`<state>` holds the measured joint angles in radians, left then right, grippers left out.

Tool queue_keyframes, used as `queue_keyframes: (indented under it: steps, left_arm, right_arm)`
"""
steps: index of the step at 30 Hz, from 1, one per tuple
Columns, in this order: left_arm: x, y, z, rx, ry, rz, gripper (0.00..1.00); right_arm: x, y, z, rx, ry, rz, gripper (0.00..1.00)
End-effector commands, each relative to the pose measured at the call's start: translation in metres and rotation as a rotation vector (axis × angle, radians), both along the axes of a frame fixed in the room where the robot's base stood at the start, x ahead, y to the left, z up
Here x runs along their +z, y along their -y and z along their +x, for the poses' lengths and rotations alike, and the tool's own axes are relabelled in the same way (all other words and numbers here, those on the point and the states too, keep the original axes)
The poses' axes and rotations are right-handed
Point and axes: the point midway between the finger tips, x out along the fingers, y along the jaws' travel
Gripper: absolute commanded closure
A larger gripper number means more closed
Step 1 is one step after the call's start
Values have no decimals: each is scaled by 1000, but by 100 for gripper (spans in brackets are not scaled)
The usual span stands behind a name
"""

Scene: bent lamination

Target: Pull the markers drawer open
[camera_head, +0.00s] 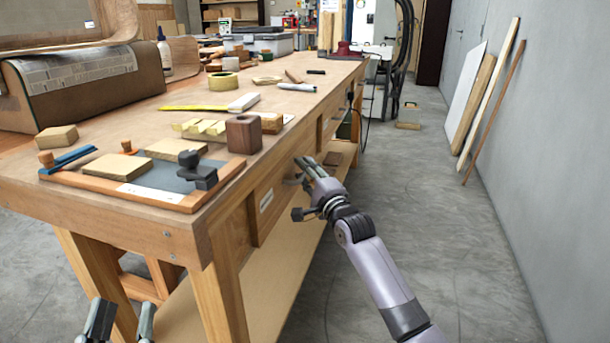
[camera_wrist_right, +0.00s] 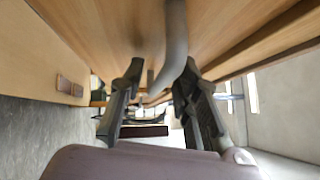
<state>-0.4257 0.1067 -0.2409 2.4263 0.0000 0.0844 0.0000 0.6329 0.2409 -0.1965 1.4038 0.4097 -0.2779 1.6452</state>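The workbench (camera_head: 225,192) has wooden drawer fronts along its right side. One front carries a small white label (camera_head: 266,200); its lettering is too small to read, so I cannot tell which drawer is the markers drawer. My right gripper (camera_head: 305,170) is at the drawer side beyond that label. In the right wrist view, a curved grey handle (camera_wrist_right: 176,45) comes down between the right gripper's fingers (camera_wrist_right: 162,80). The fingers are apart, with gaps beside the handle. My left gripper (camera_head: 119,322) is low at the bottom left, fingers apart and empty, away from the drawers.
A lower shelf (camera_head: 285,275) lies under the drawers. Boards (camera_head: 488,95) lean on the right wall.

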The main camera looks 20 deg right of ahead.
Motion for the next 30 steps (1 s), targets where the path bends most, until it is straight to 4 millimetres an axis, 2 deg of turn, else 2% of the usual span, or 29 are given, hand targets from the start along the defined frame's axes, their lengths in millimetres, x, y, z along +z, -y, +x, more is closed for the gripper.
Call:
queue_keyframes:
  steps: [7, 20, 30]
  left_arm:
    - [0, 0, 0, 0, 1, 0, 60]
    - [0, 0, 0, 0, 0, 0, 60]
    - [0, 0, 0, 0, -1, 0, 60]
  right_arm:
    - [0, 0, 0, 0, -1, 0, 72]
    - [-1, 0, 0, 0, -1, 0, 100]
    - [-1, 0, 0, 0, -2, 1, 100]
